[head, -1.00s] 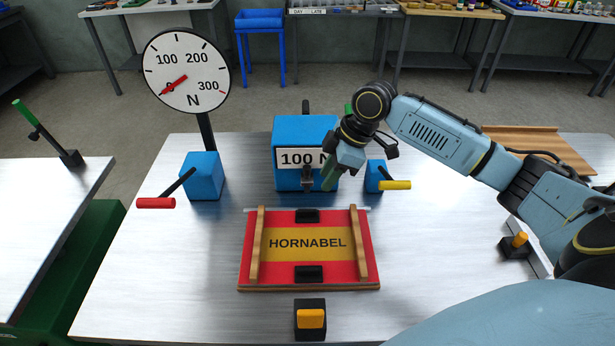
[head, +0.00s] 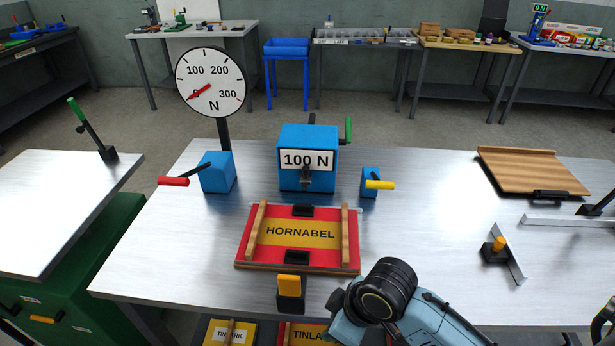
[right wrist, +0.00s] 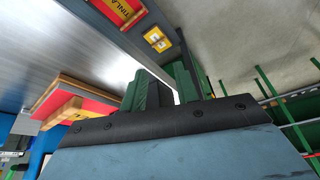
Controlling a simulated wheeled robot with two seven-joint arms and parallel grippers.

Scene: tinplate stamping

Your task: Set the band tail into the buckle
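A red and yellow HORNABEL panel (head: 300,256) lies on the metal table with two wooden strips across it and dark clips at its far and near edges. A thin grey band end (head: 360,210) shows by its far right corner. Behind it stands a blue box marked 100 N (head: 308,143), with a small dark metal fitting (head: 306,177) on its front; I cannot tell whether this is the buckle. My right arm is at the near table edge, its fingers hidden in the head view. Its green finger pads (right wrist: 165,88) show close together in the right wrist view, with nothing clearly held. My left gripper is out of view.
Blue blocks with a red handle (head: 173,182) and a yellow handle (head: 380,185) flank the box. A dial gauge (head: 212,82) reads near zero. An orange-topped black block (head: 290,290) stands near the front edge.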

